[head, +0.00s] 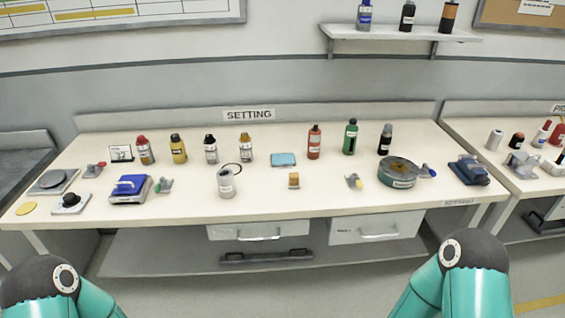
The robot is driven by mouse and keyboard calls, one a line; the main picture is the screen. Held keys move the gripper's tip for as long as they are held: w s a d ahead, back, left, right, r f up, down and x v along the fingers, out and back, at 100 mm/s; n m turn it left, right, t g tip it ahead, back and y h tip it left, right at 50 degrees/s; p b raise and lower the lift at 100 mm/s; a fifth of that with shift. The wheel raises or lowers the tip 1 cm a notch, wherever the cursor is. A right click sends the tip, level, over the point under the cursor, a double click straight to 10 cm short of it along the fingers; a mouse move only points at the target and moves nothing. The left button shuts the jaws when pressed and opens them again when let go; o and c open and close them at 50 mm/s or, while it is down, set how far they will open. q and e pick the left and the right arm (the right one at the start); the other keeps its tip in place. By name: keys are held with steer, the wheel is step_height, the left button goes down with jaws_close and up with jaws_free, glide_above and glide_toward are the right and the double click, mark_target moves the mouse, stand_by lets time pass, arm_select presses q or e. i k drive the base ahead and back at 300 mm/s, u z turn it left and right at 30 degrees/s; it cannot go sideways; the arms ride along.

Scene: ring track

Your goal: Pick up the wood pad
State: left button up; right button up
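A small tan wooden block (294,180), which looks like the wood pad, sits on the cream worktop (270,204) near the middle of its front half. It appears upright and nothing touches it. Only teal and dark upper parts of my two arms show at the bottom corners of the head view. Neither gripper is in view.
A grey-white cylinder (226,182) stands left of the block, and a small metal piece with a yellow end (354,181) lies to its right. A blue pad (283,160) lies behind it. Several bottles line the back. A round grey turntable (397,180) stands farther right.

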mark_target(293, 182)
steer(key=u, duration=0.45)
steer(key=k, duration=1.15)
steer(key=z, duration=0.1)
steer(key=i, duration=0.9)
steer(key=z, duration=0.5)
steer(key=i, duration=0.9)
steer(key=u, duration=0.6)
